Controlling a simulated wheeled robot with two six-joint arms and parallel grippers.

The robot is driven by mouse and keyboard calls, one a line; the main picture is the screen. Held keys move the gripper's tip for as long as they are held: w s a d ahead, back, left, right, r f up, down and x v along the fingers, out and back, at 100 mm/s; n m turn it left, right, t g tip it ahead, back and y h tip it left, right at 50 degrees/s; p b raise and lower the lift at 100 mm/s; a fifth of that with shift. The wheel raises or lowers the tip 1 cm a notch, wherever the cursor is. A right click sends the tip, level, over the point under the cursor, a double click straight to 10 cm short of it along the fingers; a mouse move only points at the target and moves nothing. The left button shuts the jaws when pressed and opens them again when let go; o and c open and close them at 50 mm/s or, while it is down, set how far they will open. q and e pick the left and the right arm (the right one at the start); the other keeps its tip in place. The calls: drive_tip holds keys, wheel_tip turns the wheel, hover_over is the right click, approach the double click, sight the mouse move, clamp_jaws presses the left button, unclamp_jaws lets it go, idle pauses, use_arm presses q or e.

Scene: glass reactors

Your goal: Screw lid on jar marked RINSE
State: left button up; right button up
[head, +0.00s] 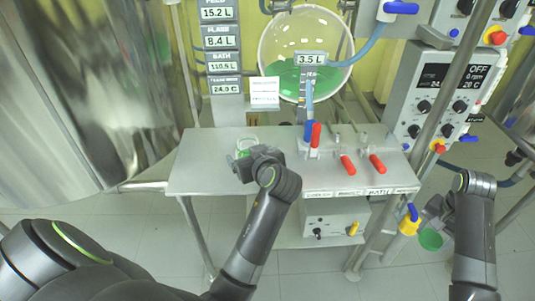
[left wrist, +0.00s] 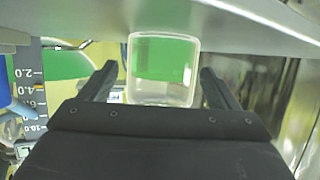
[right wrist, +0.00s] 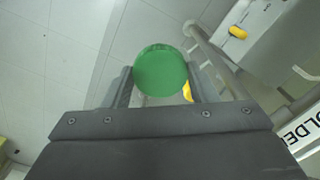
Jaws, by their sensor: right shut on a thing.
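No RINSE marking can be read. My right gripper (head: 430,222) is low at the right, off the shelf's right end, and is shut on a round green lid (head: 430,239). The lid (right wrist: 160,71) shows face-on between the fingertips (right wrist: 160,85) in the right wrist view.
The steel shelf (head: 215,165) carries red-handled valves (head: 348,163) at its right. A yellow valve (head: 409,222) with a blue handle is close beside the right gripper. A glass vessel (head: 300,40) and control box (head: 440,90) stand behind. The shelf's left half is mostly clear.

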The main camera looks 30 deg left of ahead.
use_arm(q)
drive_tip(key=shift+w+a+f, duration=0.1)
drive_tip(key=shift+a+f, duration=0.05)
drive_tip(key=shift+a, duration=0.1)
drive_tip(key=c, duration=0.5)
use_arm(e)
drive_tip(key=shift+w+a, duration=0.1)
drive_tip(key=shift+a, duration=0.1)
use_arm(q)
drive_tip(key=c, duration=0.7)
drive_tip(key=shift+r, duration=0.2)
drive_tip(key=shift+c, duration=0.2)
use_arm(e)
drive_tip(key=shift+r+p, duration=0.55)
use_arm(q)
wheel_tip(320, 180, up, 10)
drive_tip(key=shift+f, duration=0.15)
drive_tip(key=o, duration=0.7)
drive_tip(key=c, duration=0.9)
